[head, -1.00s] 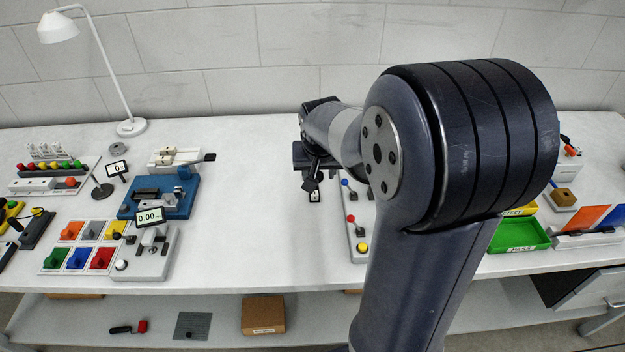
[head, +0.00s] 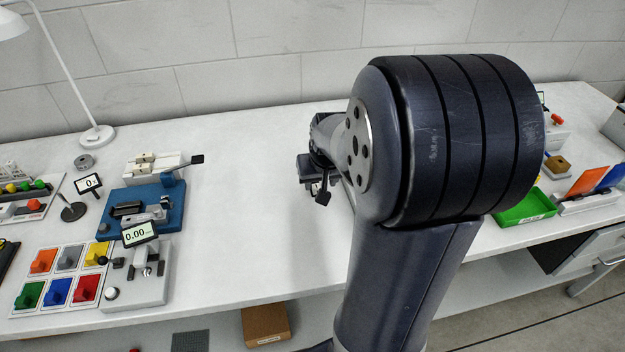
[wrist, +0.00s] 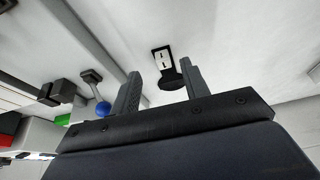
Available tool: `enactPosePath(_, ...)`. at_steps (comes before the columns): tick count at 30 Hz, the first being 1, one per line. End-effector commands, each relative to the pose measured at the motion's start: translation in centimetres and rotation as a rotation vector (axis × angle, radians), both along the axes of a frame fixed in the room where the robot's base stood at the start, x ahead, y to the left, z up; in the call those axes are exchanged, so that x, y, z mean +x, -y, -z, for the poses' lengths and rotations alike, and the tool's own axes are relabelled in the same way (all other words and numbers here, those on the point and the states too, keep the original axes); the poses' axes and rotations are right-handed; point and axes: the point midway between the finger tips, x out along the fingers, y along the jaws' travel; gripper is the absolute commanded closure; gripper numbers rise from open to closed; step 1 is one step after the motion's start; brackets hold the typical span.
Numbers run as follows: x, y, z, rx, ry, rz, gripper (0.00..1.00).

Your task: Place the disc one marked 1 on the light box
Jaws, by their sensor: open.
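In the wrist view my gripper (wrist: 160,70) is open, with its two grey fingers apart and nothing held between them. Beyond the fingertips a small black piece with a white marked label (wrist: 162,59) and a dark round end (wrist: 172,82) lies on the white surface; I cannot read its marking or tell whether it is the disc. In the head view my gripper (head: 322,188) hangs over the middle of the bench, partly hidden by my arm. I cannot identify the light box in either view.
A ball-topped blue lever (wrist: 102,108) is left of my fingers in the wrist view. On the white bench (head: 245,210) stand a blue fixture (head: 117,226), a grey gauge stand (head: 152,288) and coloured tiles at left. A green tray (head: 525,208) is at right. The bench left of my gripper is clear.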

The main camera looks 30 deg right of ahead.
Motion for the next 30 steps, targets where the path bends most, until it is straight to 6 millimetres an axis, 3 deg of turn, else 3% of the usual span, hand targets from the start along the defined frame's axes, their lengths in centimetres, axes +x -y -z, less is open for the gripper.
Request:
enactPosePath(10, 2.0, 0.3, 3.7, 0.0, -0.003, -0.001, 0.56)
enactPosePath(20, 2.3, 0.4, 4.2, 0.0, 0.001, 0.0, 0.56)
enactPosePath(30, 2.3, 0.4, 4.2, 0.0, 0.0, 0.0, 0.83)
